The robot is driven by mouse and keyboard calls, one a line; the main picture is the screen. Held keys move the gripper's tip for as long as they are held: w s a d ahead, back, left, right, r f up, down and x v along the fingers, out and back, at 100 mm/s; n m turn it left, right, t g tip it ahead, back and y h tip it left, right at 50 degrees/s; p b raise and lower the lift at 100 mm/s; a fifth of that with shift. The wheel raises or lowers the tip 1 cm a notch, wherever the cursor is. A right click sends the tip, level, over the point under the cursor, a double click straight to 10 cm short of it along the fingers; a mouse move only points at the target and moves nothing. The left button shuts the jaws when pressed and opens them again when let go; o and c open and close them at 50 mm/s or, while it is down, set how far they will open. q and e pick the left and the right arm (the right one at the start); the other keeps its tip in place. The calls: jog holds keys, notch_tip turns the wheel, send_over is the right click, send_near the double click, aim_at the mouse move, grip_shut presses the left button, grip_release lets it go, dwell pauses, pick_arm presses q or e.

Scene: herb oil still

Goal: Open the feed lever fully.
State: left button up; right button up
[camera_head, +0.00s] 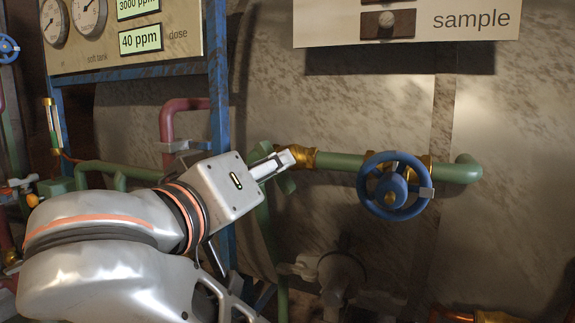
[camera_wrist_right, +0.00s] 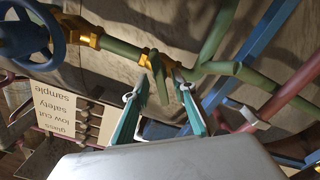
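A green lever sits at a brass valve (camera_head: 302,157) on the horizontal green pipe; no label naming it as the feed lever is visible. In the head view my right gripper (camera_head: 288,161) is in front of this valve and hides part of it. A green piece (camera_head: 287,183) shows just below the fingers. In the right wrist view my right gripper (camera_wrist_right: 161,90) is open, with its two teal-padded fingers apart. The green lever (camera_wrist_right: 158,78) appears between the fingertips, below the brass valve (camera_wrist_right: 160,60). Contact cannot be told. My left gripper is not in view.
A blue handwheel (camera_head: 395,186) is on the same pipe to the right. A blue post (camera_head: 219,130) and a red pipe (camera_head: 183,105) stand left of the gripper. A gauge panel (camera_head: 190,38) and a "sample" board (camera_head: 440,22) are above. A large tank wall lies behind.

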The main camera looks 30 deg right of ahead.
jog(key=shift+w+d, duration=0.45)
jog(key=shift+d, duration=0.05)
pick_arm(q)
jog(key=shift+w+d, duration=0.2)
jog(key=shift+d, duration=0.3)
pick_arm(e)
jog(key=shift+a, duration=0.1)
grip_shut()
